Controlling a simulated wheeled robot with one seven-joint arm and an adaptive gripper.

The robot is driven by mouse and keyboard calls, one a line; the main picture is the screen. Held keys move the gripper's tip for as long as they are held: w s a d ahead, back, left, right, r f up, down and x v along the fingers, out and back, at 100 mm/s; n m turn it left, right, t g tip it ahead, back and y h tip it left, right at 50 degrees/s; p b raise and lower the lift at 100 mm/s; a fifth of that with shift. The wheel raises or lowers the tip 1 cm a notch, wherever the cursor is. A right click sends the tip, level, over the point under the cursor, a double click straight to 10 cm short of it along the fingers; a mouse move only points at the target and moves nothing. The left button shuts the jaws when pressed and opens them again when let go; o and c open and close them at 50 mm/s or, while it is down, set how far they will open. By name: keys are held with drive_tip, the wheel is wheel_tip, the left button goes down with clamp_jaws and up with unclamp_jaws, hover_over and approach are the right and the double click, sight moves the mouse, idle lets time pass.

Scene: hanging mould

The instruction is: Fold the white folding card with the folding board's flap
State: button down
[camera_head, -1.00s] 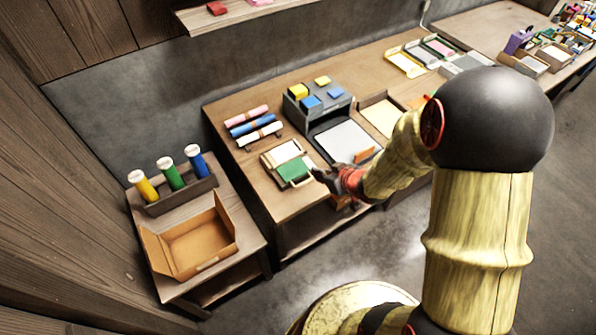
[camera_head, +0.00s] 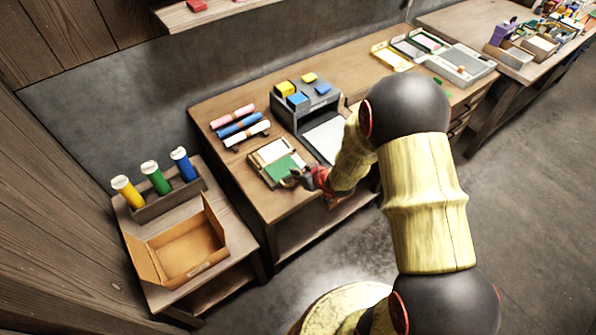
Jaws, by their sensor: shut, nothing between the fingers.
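The folding board (camera_head: 254,160) lies on the middle table, a light wooden frame with a green flap (camera_head: 283,168) on its near half. The white folding card (camera_head: 271,151) shows as a white area on the far half of the board. The part of it under or beside the flap is not visible. My gripper (camera_head: 294,178) is shut and empty at the flap's near right edge, overlapping it in the picture. I cannot tell whether it touches the flap. My forearm hides the table to the right of the board.
Pink, blue and white rolls (camera_head: 241,124) lie behind the board. A grey organizer (camera_head: 305,103) with yellow and blue blocks stands behind right, with a white sheet (camera_head: 327,138) in front. A side table at left holds an open cardboard box (camera_head: 182,255) and three capped tubes (camera_head: 155,178).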

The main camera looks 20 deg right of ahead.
idle(0.3)
drive_tip(key=shift+s+d+f+b, duration=0.1)
drive_tip(key=shift+s+f+b, duration=0.15)
drive_tip(key=shift+f, duration=0.35)
drive_tip(key=shift+s+f+b, duration=0.1)
drive_tip(key=shift+f+b, duration=0.1)
drive_tip(key=shift+f, duration=0.4)
drive_tip(key=shift+r, duration=0.15)
